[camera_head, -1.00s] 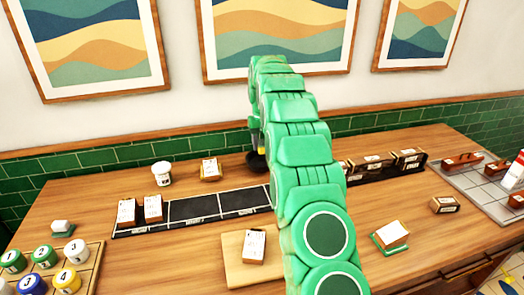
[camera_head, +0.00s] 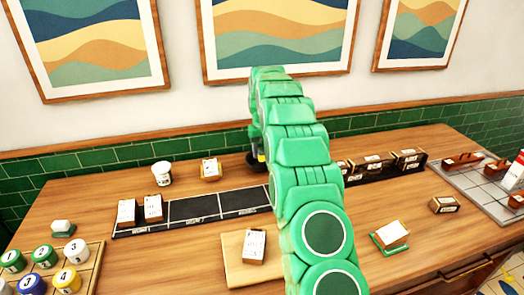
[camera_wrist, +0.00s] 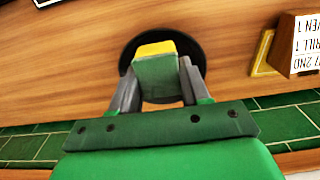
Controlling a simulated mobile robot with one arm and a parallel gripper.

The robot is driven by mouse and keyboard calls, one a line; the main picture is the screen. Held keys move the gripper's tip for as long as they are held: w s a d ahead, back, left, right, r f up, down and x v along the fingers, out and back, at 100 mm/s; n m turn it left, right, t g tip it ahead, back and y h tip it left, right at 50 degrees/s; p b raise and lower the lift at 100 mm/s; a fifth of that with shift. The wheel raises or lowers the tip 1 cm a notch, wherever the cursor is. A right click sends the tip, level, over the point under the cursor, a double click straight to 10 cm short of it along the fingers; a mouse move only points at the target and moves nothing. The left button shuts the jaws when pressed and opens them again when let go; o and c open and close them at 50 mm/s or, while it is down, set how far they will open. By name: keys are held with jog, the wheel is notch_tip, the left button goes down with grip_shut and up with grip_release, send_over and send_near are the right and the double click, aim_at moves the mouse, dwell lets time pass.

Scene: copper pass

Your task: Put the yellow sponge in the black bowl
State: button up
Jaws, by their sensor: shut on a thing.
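The yellow sponge (camera_wrist: 155,50) is between the two grey fingers of my gripper (camera_wrist: 158,82) in the wrist view. Its yellow side faces the top of that picture and a dull green face shows below. The black bowl (camera_wrist: 208,48) lies directly behind the sponge in that view, its dark rim showing around it. In the head view my gripper (camera_head: 258,150) is over the bowl (camera_head: 252,161), at the back of the table, largely hidden by my arm. I cannot tell whether the sponge touches the bowl.
A white cup (camera_head: 162,174) and a small labelled box (camera_head: 210,169) stand left of the bowl. A black divided tray (camera_head: 200,208) lies in front. Another dark rack of boxes (camera_head: 385,165) is to the right. The green tiled wall (camera_head: 190,147) is close behind.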

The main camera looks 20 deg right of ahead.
aim_at(262, 149)
jog(key=shift+f, duration=0.5)
jog(key=o, duration=1.1)
jog(key=shift+r, duration=6.6)
